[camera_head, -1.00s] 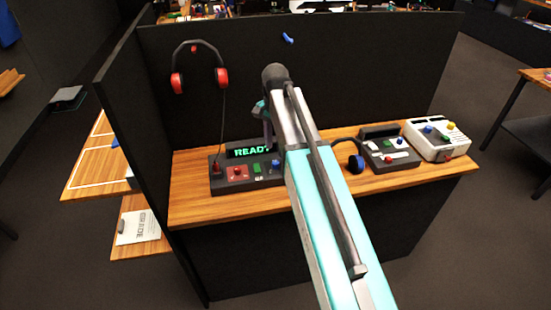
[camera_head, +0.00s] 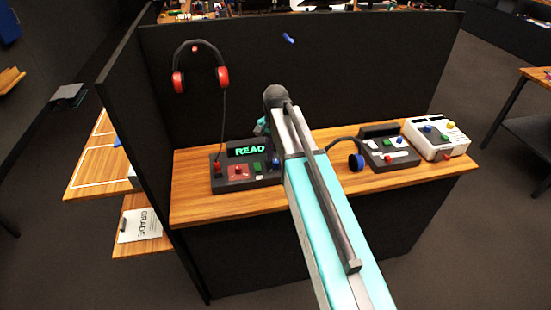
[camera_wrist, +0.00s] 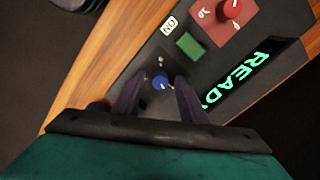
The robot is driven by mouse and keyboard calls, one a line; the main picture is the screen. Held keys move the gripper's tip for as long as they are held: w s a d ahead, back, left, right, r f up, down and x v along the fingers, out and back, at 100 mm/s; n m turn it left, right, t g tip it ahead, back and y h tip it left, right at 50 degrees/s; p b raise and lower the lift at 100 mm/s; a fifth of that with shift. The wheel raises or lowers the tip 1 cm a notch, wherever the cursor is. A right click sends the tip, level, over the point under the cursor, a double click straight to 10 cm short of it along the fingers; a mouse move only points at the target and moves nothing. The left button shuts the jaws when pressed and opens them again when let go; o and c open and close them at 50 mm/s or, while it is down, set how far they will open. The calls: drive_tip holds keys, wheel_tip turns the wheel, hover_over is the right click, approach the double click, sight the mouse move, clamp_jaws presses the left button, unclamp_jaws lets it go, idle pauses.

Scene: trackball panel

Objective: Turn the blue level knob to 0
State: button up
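The blue level knob (camera_wrist: 160,79) sits on the dark control panel (camera_wrist: 135,62), with a pale pointer mark on it; I cannot read its setting. It also shows in the head view (camera_head: 276,162), beside my arm. My gripper (camera_wrist: 158,86) is open, with its two dark fingers on either side of the knob in the wrist view. Gaps show between fingers and knob, and I cannot tell its height above the panel. In the head view my gripper is mostly hidden behind my arm.
Near the knob are a green button (camera_wrist: 189,45), a red knob (camera_wrist: 231,9) and a lit READY display (camera_wrist: 250,73). Headphones (camera_head: 200,68) hang on the dark partition.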

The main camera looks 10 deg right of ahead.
drive_tip(key=shift+a, duration=0.1)
clamp_jaws()
